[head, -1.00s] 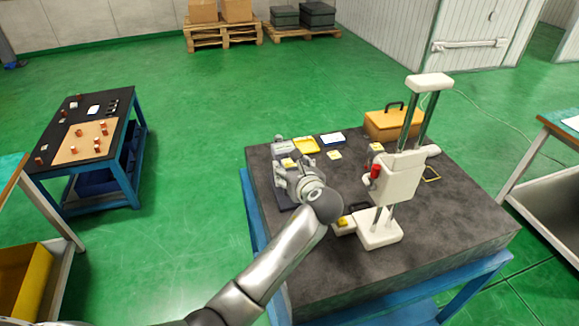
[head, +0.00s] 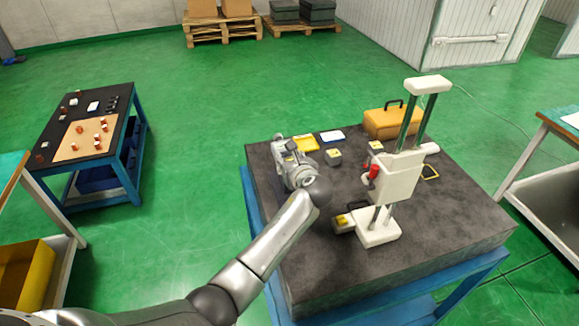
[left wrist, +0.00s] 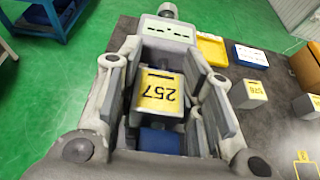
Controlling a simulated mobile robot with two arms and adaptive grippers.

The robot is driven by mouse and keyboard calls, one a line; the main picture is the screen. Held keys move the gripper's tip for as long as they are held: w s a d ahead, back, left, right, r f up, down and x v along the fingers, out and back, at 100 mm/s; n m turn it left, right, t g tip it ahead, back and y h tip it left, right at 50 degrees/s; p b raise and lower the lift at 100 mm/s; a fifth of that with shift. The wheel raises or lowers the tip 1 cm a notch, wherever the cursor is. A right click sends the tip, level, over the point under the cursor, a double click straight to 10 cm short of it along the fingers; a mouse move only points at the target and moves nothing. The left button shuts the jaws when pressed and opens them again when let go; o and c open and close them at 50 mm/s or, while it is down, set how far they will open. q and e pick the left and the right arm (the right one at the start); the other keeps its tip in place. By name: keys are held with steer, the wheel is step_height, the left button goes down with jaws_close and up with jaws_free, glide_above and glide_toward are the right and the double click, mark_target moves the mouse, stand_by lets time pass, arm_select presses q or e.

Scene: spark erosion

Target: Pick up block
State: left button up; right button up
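A block with a yellow top marked 257 (left wrist: 158,92) sits between the two fingers of my left gripper (left wrist: 172,100) in the left wrist view. The fingers are open on either side of it, and a gap shows beside the block. In the head view my left gripper (head: 290,165) is over the left back part of the dark stone table (head: 300,262) and hides this block. My right gripper is not in view.
A white column stand (head: 392,180) with a red handle rises right of my left arm. A yellow tray (head: 305,144), a blue-edged tray (head: 332,137) and an orange case (head: 390,122) stand at the back. The front of the stone table is clear.

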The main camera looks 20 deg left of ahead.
arm_select(q)
steer(key=c, duration=0.4)
steer(key=shift+c, duration=0.2)
steer(key=shift+r, duration=0.15)
